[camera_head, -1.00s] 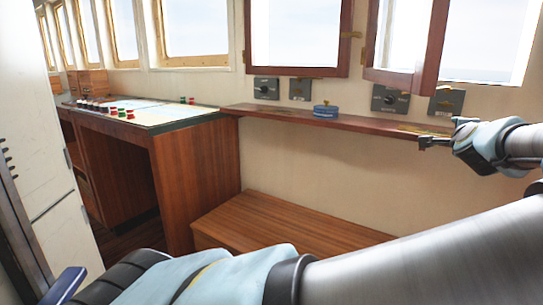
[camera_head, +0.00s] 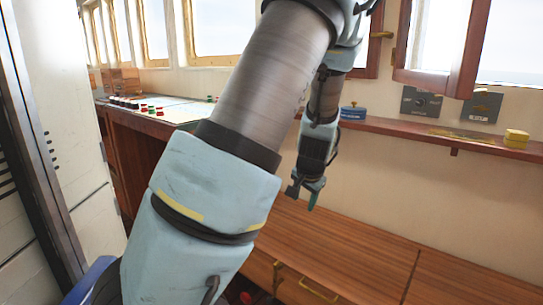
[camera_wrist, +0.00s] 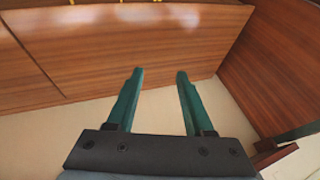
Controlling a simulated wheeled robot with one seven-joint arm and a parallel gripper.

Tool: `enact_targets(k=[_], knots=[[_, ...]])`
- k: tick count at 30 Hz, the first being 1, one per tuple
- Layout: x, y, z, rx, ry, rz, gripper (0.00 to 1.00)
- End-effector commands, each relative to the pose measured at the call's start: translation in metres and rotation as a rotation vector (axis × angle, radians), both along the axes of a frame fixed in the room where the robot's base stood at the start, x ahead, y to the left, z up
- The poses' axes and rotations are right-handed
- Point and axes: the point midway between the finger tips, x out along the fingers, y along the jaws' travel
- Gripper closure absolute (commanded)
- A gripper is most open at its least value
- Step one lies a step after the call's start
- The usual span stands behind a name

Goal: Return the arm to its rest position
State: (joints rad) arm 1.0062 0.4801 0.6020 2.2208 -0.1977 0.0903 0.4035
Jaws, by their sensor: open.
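My arm crosses the middle of the head view, rising from the bottom and folding back down. My gripper (camera_head: 302,200) hangs from it, fingers downward, in front of the wall and above the wooden bench. In the wrist view, my gripper (camera_wrist: 158,75) shows two green fingers apart with nothing between them. Wood panels and pale wall lie beyond the fingers.
A wooden shelf (camera_head: 400,127) runs along the wall with a blue round object (camera_head: 353,112) and a yellow block (camera_head: 516,138). The wooden bench (camera_head: 350,241) stands below. A console (camera_head: 160,125) is behind my arm. A white cabinet (camera_head: 75,150) stands left.

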Motion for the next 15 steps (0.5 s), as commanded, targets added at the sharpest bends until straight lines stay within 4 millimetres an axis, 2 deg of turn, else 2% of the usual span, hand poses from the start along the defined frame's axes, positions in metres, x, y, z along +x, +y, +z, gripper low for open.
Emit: enact_targets(k=[1,6,12,15], knots=[[-0.009,0.019,0.001,-0.033,0.040,0.058,0.48],[-0.047,0.065,0.004,-0.121,0.160,0.220,0.48],[-0.093,0.108,0.017,-0.193,0.258,0.384,0.48],[-0.112,0.123,0.022,-0.211,0.287,0.445,0.48]])
